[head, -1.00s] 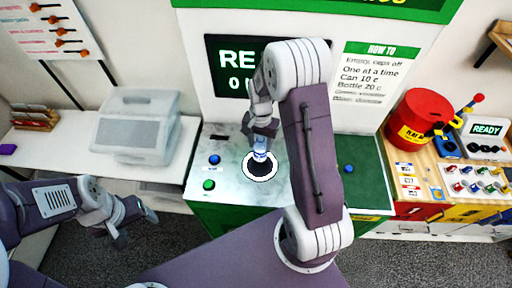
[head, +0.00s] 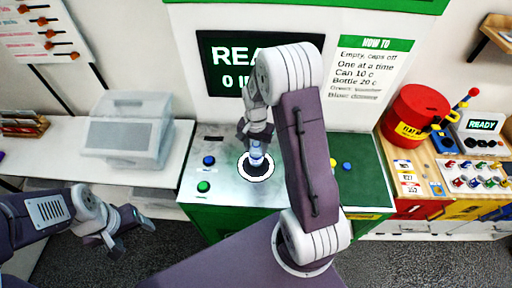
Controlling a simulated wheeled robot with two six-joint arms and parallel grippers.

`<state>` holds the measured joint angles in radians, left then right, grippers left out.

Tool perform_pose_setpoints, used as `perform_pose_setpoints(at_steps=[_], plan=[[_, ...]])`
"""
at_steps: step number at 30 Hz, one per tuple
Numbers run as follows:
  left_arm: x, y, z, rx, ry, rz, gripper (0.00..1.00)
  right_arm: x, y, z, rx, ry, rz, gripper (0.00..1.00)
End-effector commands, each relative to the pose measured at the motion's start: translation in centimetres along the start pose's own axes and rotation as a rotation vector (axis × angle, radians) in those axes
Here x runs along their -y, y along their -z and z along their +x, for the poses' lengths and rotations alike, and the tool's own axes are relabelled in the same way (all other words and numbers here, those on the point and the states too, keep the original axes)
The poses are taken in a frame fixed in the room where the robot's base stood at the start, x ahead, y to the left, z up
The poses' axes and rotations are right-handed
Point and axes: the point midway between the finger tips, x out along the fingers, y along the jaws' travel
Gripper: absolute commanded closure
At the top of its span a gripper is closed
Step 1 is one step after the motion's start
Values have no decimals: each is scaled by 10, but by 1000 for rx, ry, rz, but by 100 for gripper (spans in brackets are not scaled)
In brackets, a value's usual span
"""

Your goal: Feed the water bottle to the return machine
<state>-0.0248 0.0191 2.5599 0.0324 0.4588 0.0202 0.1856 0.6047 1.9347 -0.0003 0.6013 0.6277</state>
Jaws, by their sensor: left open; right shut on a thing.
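The return machine (head: 225,205) is green and white with a grey metal top and a screen (head: 222,62) that starts with "REA", partly hidden by my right arm. A round dark opening with a white ring (head: 243,176) is in its top. The water bottle (head: 256,152), clear and bluish, is upright over the opening; I cannot tell how deep its lower end is. My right gripper (head: 256,138) is shut on its upper part. My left gripper (head: 132,236) is open and empty, low at the left, in front of the white counter.
A blue button (head: 209,161) and a green button (head: 203,187) are on the machine top, left of the opening. A pale covered box (head: 128,135) stands on the left counter. A red drum (head: 416,112) and a panel of several coloured switches (head: 478,172) are at the right.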

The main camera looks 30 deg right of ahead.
Motion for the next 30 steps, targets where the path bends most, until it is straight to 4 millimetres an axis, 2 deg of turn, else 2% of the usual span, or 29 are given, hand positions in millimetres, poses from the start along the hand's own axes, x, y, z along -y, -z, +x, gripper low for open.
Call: perform_pose_setpoints(at_steps=[1, 5, 30], plan=[[0, -1, 8, 0, 0, 0, 28, 0, 0, 8, 0, 0, 0, 91], [0, -2, 17, 0, 0, 0, 28, 0, 0, 19, 0, 0, 0, 91], [0, -1, 11, 0, 0, 0, 28, -1, -6, 14, 0, 0, 0, 91]])
